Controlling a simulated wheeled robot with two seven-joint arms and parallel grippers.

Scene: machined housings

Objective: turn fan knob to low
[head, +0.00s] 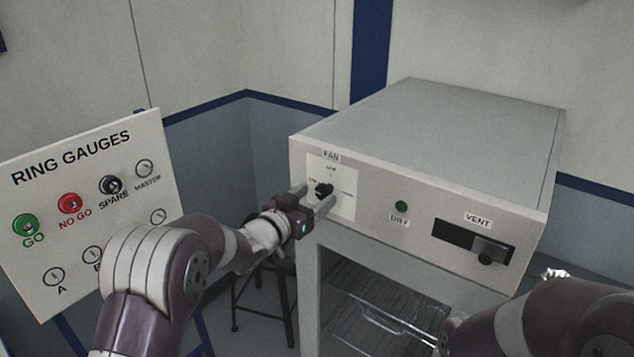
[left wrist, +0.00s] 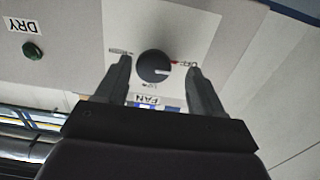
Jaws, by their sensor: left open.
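The fan knob (head: 323,189) is a dark round knob on a white label plate, under the word FAN, at the left of the grey oven's front panel. In the left wrist view, which is upside down, the knob (left wrist: 153,64) has a small pale mark at its lower right. In the left wrist view the fingers (left wrist: 159,66) show gaps to the knob. My right gripper is out of view.
The oven (head: 455,125) also has a green DRY button (head: 401,206) and a VENT slider (head: 488,251) to the right. A ring gauge board (head: 150,130) stands at left. A dark stool (head: 262,300) and wire racks (head: 385,315) are below.

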